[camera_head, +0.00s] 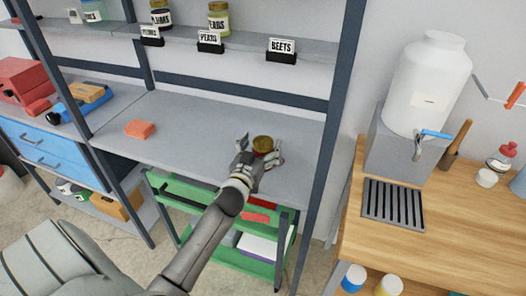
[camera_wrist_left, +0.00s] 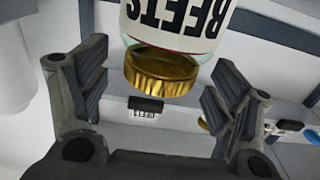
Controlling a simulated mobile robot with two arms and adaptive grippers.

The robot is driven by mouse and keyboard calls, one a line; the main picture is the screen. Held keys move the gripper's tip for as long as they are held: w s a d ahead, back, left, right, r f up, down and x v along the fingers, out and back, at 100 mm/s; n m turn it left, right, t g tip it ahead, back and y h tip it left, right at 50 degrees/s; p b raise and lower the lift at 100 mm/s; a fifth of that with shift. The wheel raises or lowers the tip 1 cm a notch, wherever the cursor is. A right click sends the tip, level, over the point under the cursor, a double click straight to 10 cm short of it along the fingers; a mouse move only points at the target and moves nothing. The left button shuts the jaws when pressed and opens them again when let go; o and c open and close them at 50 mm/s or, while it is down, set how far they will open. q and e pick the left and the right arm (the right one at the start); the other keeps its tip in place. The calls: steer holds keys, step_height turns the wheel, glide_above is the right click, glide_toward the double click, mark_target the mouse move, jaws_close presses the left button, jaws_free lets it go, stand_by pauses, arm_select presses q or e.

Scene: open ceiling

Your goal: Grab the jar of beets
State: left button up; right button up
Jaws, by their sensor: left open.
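The jar of beets (camera_head: 262,145) stands on the grey shelf (camera_head: 190,125), with its gold lid facing up in the head view. In the left wrist view the jar (camera_wrist_left: 180,30) appears upside down, with a white label reading BEETS and a gold lid. My left gripper (camera_head: 259,158) is open, with one finger on each side of the jar. In the left wrist view, gaps show between the jar and both fingers of the gripper (camera_wrist_left: 165,90). My right gripper is not in view.
Labelled jars (camera_head: 219,18) stand on the upper shelf, with a BEETS sign (camera_head: 281,49) at an empty spot. An orange block (camera_head: 140,129) lies left on the grey shelf. A dark post (camera_head: 325,140) rises close to the jar's right. A green cart (camera_head: 195,196) stands below.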

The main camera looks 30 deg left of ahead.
arm_select(q)
steer(key=shift+x, duration=0.85)
steer(key=shift+s+f, duration=0.1)
steer(key=c, duration=1.6)
